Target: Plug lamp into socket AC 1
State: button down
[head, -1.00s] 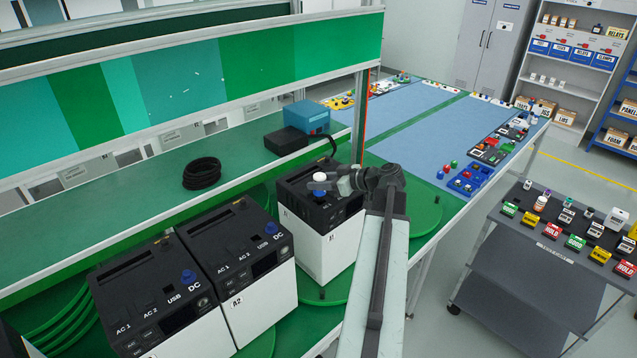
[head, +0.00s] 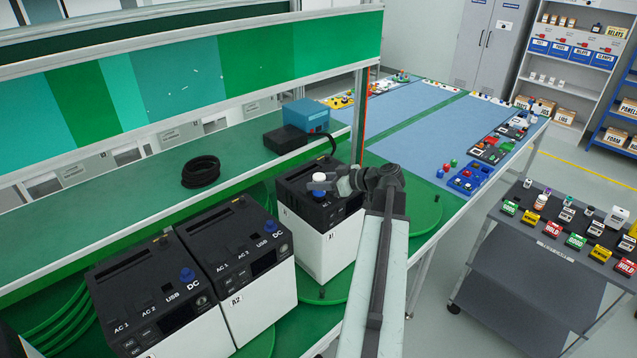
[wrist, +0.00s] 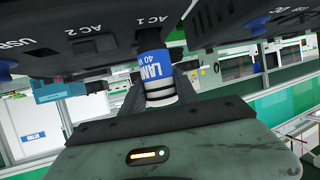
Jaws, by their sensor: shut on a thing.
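The lamp (head: 320,190) has a white top and a blue body. It also shows in the wrist view (wrist: 152,66) with a blue label reading LAMP. My gripper (head: 332,182) is shut on the lamp, its fingers on either side of the white part. The lamp is over the black top of the white power unit (head: 322,240), marked 1. In the wrist view the panel (wrist: 105,50) appears upside down, and the lamp's blue end meets it beside the AC 1 label. The lamp hides the AC 1 socket (wrist: 150,42), so I cannot tell whether it is seated.
Two similar units, one marked A2 (head: 240,275), stand at the left, each with a blue plug at DC. A black cable coil (head: 201,171) and a teal box (head: 305,116) are behind on the green bench. A grey cart (head: 545,270) stands right, with clear floor between.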

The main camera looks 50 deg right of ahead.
jog(key=shift+f+b, duration=0.85)
jog(key=shift+f, duration=0.05)
jog(key=c, duration=0.8)
grip_release()
jog(key=shift+c, duration=0.2)
jog(key=p+v, duration=0.3)
jog(key=v, duration=0.5)
